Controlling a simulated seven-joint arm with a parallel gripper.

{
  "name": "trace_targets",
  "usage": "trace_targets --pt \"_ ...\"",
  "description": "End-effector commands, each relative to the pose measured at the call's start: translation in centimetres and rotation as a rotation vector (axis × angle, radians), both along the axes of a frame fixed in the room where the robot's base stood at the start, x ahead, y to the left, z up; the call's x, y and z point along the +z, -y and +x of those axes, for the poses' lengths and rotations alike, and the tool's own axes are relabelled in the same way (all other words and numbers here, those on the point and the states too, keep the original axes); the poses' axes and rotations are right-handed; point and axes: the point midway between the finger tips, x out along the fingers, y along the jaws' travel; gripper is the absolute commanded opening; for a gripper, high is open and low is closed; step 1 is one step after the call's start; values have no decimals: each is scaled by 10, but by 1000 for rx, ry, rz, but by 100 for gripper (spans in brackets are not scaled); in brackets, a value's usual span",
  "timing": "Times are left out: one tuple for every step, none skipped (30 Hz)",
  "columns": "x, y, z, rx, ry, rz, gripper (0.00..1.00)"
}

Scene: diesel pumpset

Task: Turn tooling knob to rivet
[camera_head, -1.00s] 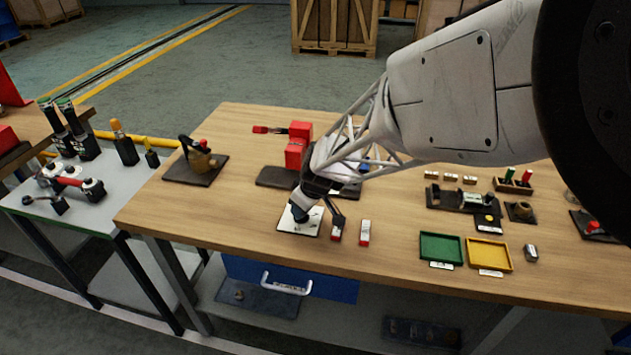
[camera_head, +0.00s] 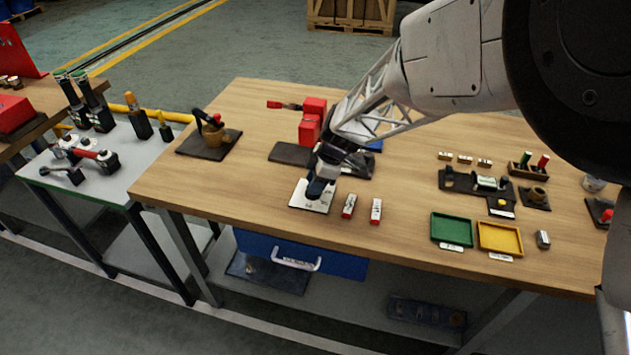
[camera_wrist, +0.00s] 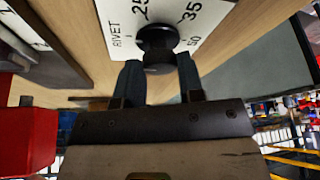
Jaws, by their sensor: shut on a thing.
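The tooling knob (camera_wrist: 158,45) is a round black knob on a white dial plate (camera_wrist: 108,14). The plate reads RIVET at its left, with 25, 35 and 50 around the knob. My gripper (camera_wrist: 160,72) has its two dark fingers on either side of the knob and is shut on it. The knob's pointer is not clear to me. In the head view my gripper (camera_head: 318,188) stands over the white plate (camera_head: 306,201) near the table's front edge and hides the knob.
Two small red-and-white blocks (camera_head: 349,206) (camera_head: 376,211) lie just right of the plate. A red press-like tool (camera_head: 311,122) stands behind it. Green (camera_head: 452,229) and yellow (camera_head: 499,238) trays are farther right. Bare wood lies left of the plate.

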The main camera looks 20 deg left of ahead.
Motion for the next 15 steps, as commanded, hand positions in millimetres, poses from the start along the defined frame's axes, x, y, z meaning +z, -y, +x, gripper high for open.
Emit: trace_targets --pt "-1 0 0 20 -2 -1 12" --pt "-1 0 0 30 -2 -1 12" --pt "-1 0 0 42 -2 -1 12" --pt "-1 0 0 51 -2 -1 12" --pt "-1 0 0 57 -1 -1 12" --pt "-1 0 0 64 0 0 12" --pt "-1 0 1 68 -1 0 12" --pt "-1 0 0 71 -1 0 12" --pt "-1 0 1 74 -1 0 12" --pt "-1 0 0 76 -1 0 12" --pt "-1 0 0 77 0 0 12" --pt "-1 0 0 78 -1 0 12" --pt "-1 0 0 78 -1 0 12" --pt "-1 0 0 78 -1 0 12" --pt "-1 0 0 78 -1 0 12"
